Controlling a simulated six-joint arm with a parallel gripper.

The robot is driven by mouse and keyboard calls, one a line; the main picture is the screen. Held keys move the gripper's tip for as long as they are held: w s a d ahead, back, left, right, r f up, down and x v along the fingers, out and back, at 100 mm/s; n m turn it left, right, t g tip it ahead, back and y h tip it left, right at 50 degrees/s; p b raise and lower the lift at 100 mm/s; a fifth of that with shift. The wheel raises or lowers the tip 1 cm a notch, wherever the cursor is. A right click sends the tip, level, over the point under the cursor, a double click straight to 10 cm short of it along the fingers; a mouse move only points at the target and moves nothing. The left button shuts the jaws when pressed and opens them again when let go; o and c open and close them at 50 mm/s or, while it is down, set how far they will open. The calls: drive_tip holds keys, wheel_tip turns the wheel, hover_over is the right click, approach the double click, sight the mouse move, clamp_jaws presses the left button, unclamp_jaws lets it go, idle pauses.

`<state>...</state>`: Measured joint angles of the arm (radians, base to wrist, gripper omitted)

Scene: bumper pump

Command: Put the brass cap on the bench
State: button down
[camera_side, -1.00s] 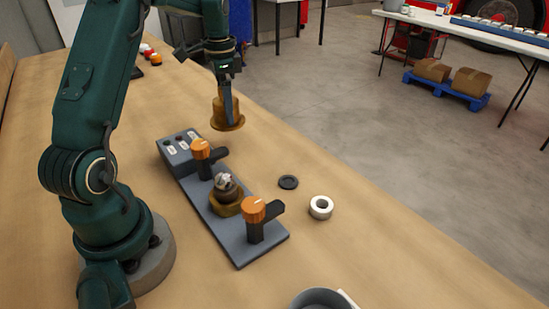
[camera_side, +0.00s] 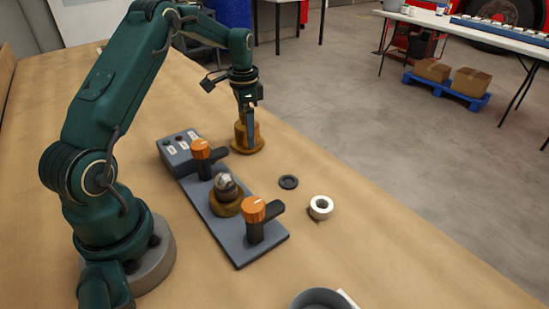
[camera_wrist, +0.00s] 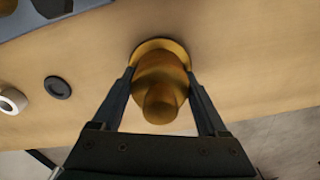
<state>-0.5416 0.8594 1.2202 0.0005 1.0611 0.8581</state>
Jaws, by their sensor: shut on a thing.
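The brass cap (camera_side: 247,139) has a wide flange at its base and is upright at the bench surface, beyond the grey fixture. It also shows in the wrist view (camera_wrist: 160,85), between the two fingers. My gripper (camera_side: 248,124) is shut on the cap from above; in the wrist view the fingers (camera_wrist: 162,88) lie on either side of it. The flange appears to touch the bench (camera_side: 310,165) or hover just above it; I cannot tell which. The fixture (camera_side: 228,222) holds a brass base with a silvery top (camera_side: 226,190).
Two clamps with orange knobs (camera_side: 254,209) stand on the fixture, with a small control box (camera_side: 178,152) at its far end. A black ring (camera_side: 288,182) and a white ring (camera_side: 320,208) lie to its right. A grey bowl (camera_side: 320,299) stands at the front.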

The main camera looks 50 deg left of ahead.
drive_tip(key=shift+f, duration=0.15)
unclamp_jaws()
